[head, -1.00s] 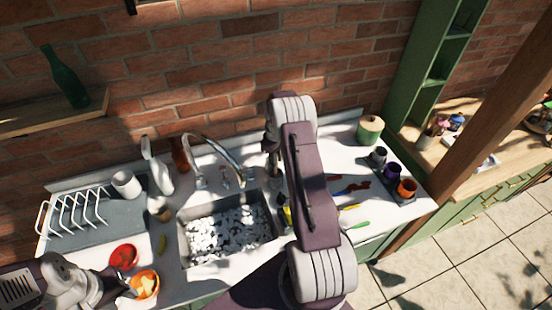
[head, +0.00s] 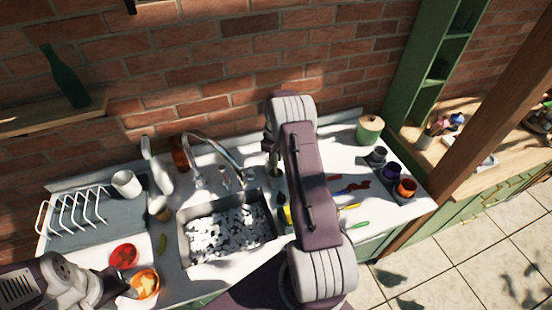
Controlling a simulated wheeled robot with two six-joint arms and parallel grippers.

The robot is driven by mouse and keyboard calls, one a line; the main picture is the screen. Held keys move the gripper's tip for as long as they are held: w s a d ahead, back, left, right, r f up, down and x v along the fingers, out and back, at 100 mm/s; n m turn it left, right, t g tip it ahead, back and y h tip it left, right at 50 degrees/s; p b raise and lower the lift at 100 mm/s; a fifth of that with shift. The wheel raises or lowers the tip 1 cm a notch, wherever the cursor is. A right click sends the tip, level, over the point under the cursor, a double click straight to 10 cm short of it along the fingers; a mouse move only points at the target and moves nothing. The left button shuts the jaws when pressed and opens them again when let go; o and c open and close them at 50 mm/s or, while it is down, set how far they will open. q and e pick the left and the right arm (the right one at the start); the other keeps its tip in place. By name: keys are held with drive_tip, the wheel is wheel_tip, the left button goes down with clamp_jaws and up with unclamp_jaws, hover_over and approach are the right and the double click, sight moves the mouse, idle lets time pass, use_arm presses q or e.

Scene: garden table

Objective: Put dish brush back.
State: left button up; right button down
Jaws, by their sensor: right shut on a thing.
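My right arm reaches across the counter (head: 170,285) to the right of the sink (head: 183,232). Its gripper (head: 273,168) is small, dark and partly hidden at the back, close to the wall side of the sink. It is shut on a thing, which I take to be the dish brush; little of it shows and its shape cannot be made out. A yellow and black item (head: 285,213) stands at the sink's right edge, partly behind my arm. My left gripper (head: 128,288) is at the lower left, beside the orange bowl (head: 146,283); its fingers are unclear.
A dish rack (head: 72,212) and white cup (head: 126,184) stand left. A white bottle (head: 157,168) and the faucet (head: 215,145) rise behind the sink. A red bowl (head: 123,256) is front left.

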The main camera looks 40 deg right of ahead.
drive_tip(key=shift+f+b, duration=0.4)
drive_tip(key=shift+f, duration=0.2)
drive_tip(key=c, duration=1.6)
unclamp_jaws()
drive_tip(key=shift+o, duration=0.2)
drive_tip(key=r+p, duration=0.4)
drive_tip(key=r, duration=0.1)
drive_tip(key=r+p, duration=0.3)
drive_tip(key=r, duration=0.3)
drive_tip(key=shift+s+a+r+p, duration=0.1)
drive_tip(key=shift+a+p, duration=0.1)
drive_tip(key=shift+p, duration=0.2)
